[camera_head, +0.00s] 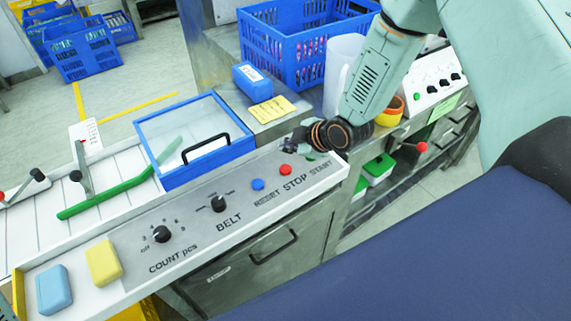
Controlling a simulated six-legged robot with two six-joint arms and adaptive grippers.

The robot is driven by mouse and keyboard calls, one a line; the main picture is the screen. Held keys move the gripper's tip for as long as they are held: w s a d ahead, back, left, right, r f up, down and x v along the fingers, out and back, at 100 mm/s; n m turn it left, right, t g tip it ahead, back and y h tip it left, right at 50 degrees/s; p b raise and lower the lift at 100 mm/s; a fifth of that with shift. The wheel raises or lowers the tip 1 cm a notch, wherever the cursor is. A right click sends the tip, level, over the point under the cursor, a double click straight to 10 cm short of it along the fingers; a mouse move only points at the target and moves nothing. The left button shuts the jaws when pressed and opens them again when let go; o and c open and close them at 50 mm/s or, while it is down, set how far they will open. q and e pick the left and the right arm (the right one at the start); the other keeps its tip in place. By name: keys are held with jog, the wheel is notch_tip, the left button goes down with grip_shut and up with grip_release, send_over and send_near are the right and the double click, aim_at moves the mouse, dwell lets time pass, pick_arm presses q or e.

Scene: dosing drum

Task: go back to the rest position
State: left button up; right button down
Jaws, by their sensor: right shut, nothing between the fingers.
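My right arm comes in from the upper right. Its dark gripper (300,143) is just above the right end of the control panel (205,208), by the red STOP button (285,170) and the START label. It is shut and empty. A bit of green shows under it, and the gripper covers most of that spot. I cannot tell whether the fingers touch the panel. My left gripper is not in view.
Left of the gripper stands a blue-framed clear-lidded box (196,140). Behind are a blue crate (300,45), a translucent jug (340,75) and a yellow-orange bowl (391,112). Blue and yellow blocks (103,263) lie at the panel's left end.

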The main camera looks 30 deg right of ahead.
jog(key=shift+f, duration=0.1)
dwell(0.5)
jog(key=s+a+f+m+g, duration=0.2)
jog(key=s+f+m, duration=0.15)
jog(key=s, duration=0.35)
jog(key=s+a+f+m+g, duration=0.2)
jog(key=s+f, duration=0.2)
jog(key=s, duration=0.3)
jog(key=s+f+m+g+h, duration=0.15)
jog(key=s+m, duration=0.25)
jog(key=s, duration=0.7)
jog(key=s+f+m+g+h, duration=0.1)
jog(key=s+m+g, duration=0.25)
jog(key=s, duration=0.65)
notch_tip(320, 180, down, 16)
jog(key=b, duration=1.6)
jog(key=shift+s+f, duration=0.15)
jog(key=shift+s, duration=0.1)
jog(key=shift+h, duration=0.25)
